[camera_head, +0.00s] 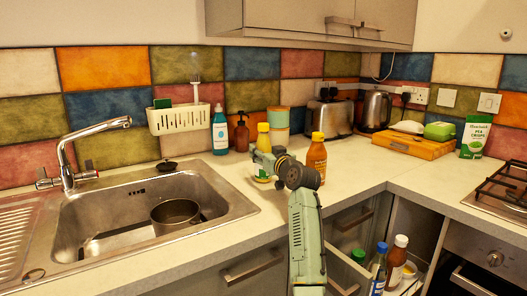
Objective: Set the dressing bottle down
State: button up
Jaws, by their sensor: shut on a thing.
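The dressing bottle, pale yellow with a yellow cap (263,129), is upright at the counter's corner area, right of the sink. My gripper (262,160) is shut on its middle and hides much of its body and label. The bottle's lower end shows just below the gripper, close to the countertop (225,172); I cannot tell whether it touches. My arm reaches up to it from the bottom of the picture.
Behind are a canister (279,121), soap bottles (220,132) and a toaster (331,118). The sink (100,228) holds a pot (175,215). An open drawer (346,262) with bottles is below right.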

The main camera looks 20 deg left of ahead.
jog(key=o, duration=1.5)
jog(key=shift+o, duration=0.2)
jog(key=shift+s, duration=0.1)
